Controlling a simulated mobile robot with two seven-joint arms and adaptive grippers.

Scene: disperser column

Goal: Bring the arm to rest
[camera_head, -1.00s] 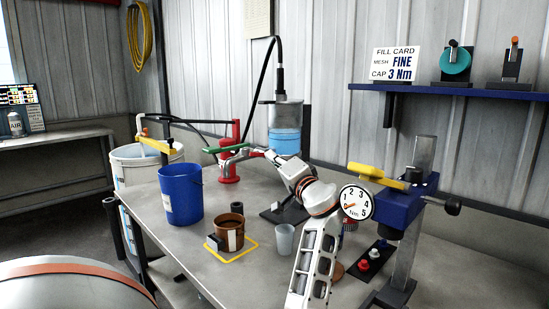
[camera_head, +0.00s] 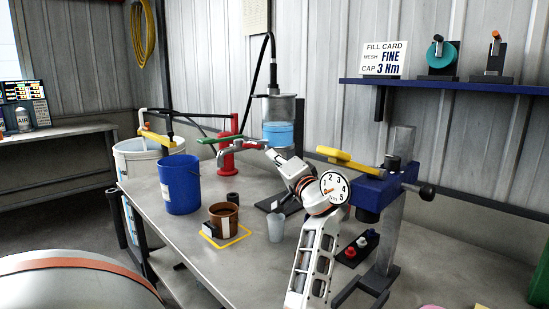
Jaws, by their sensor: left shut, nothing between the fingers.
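My left arm rises from the bottom middle over the bench, and its gripper (camera_head: 271,153) points away to the upper left. The gripper is small and partly merged with the things behind it. It is shut with nothing in it, close to the red stand (camera_head: 227,152) with a green lever (camera_head: 220,138) and a metal bar. The metal-and-clear column (camera_head: 278,110) with blue liquid stands just behind. My right gripper is not in view.
A blue bucket (camera_head: 180,184), brown pot (camera_head: 223,216) and clear cup (camera_head: 276,230) stand on the bench (camera_head: 198,262). A round dial (camera_head: 334,188) and a blue fixture with yellow handle (camera_head: 346,160) are close right of my arm. A blue shelf (camera_head: 450,87) runs behind.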

